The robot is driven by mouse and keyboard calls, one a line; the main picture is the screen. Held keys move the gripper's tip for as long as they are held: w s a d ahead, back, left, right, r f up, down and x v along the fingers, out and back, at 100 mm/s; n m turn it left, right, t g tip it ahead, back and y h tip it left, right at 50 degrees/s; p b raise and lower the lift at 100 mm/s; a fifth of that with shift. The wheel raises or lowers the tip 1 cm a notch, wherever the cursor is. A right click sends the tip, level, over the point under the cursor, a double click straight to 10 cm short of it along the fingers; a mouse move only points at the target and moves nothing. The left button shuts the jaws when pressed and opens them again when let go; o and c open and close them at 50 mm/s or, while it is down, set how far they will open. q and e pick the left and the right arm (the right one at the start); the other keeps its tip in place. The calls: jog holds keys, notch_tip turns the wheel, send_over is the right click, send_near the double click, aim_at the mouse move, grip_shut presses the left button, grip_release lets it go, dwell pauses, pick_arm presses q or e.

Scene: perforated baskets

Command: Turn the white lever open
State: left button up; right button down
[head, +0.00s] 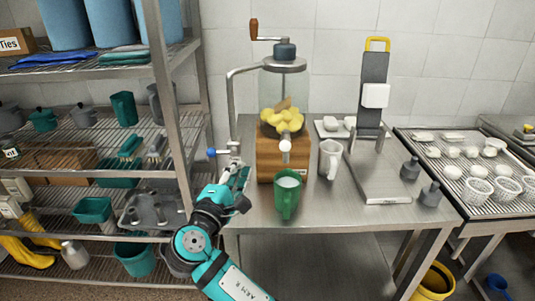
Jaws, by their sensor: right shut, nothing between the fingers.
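The white lever (285,146) shows as a pale, round-ended piece on the front of the wooden-based machine (269,160), below its glass container of yellow pieces (282,121). My right gripper (240,173) is shut and empty, to the left of the machine and lower than the lever, clearly apart from it. It is close below the metal tap (236,149) with a blue knob. A green mug (287,201) with something white inside stands in front of the machine, below the lever. My left gripper is out of view.
A clear pitcher (330,159) stands right of the machine. A scale-like device (376,165) and two dark bottles (410,168) are farther right on the steel table (335,215). A wire shelf (176,120) stands close on the left. The table front right of the mug is clear.

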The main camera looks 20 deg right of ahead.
aim_at(285, 140)
jog(key=w+d+r+p, duration=0.1)
jog(key=w+d+p, duration=0.3)
jog(key=d, duration=0.5)
jog(key=w, duration=0.2)
jog(key=shift+w+d, duration=0.25)
jog(key=shift+w, duration=0.1)
jog(key=shift+s+d+r+p, duration=0.1)
jog(key=shift+s+d+p, duration=0.2)
jog(key=shift+d, duration=0.35)
